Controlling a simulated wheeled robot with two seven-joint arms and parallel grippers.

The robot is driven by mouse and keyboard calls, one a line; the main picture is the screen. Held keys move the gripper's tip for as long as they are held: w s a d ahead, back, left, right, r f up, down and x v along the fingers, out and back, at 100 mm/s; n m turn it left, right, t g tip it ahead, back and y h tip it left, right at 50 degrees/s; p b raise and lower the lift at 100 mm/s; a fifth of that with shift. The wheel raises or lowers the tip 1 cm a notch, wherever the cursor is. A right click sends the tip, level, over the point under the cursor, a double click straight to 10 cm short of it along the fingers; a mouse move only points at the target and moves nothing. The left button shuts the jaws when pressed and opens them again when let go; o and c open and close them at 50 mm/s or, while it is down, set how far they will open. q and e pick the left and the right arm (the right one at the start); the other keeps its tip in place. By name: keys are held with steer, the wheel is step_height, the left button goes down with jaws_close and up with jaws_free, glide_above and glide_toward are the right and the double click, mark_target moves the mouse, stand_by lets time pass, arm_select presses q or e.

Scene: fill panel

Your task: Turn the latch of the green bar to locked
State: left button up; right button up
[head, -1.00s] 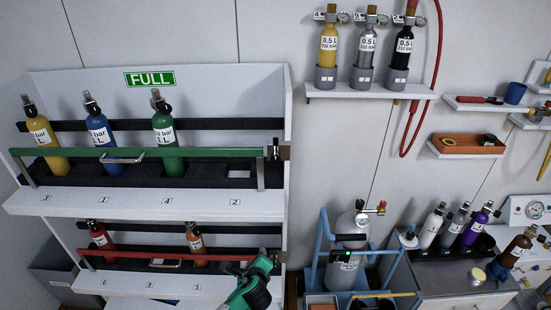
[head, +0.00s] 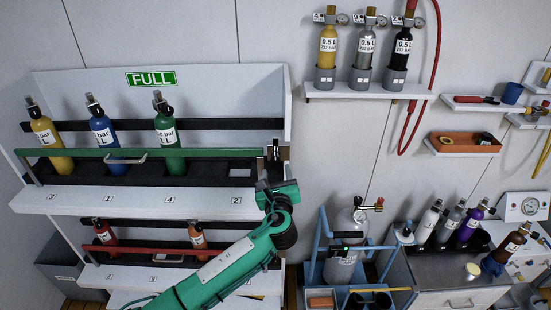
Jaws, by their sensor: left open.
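The green bar (head: 210,153) runs across the front of the upper rack shelf, in front of a yellow, a blue and a green cylinder. The latch (head: 275,152) is the small dark fitting at the bar's right end, on the rack's right post. Its exact turn is too small to tell. My left gripper (head: 268,186) is open, just below the latch and apart from it in the picture. My green left arm reaches up to it from the bottom left. My right gripper is not in view.
A red bar (head: 150,255) crosses the lower shelf, partly behind my left arm. A blue cart (head: 312,270) with a grey cylinder (head: 343,262) stands to the right of the rack. The wall between the rack and the small upper shelf (head: 365,94) is clear.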

mark_target(275, 160)
arm_select(q)
steer(key=shift+w+a+p, duration=0.15)
steer(key=shift+w+p, duration=0.5)
steer(key=shift+w, duration=2.35)
steer(key=shift+f, duration=0.1)
steer(key=c, duration=1)
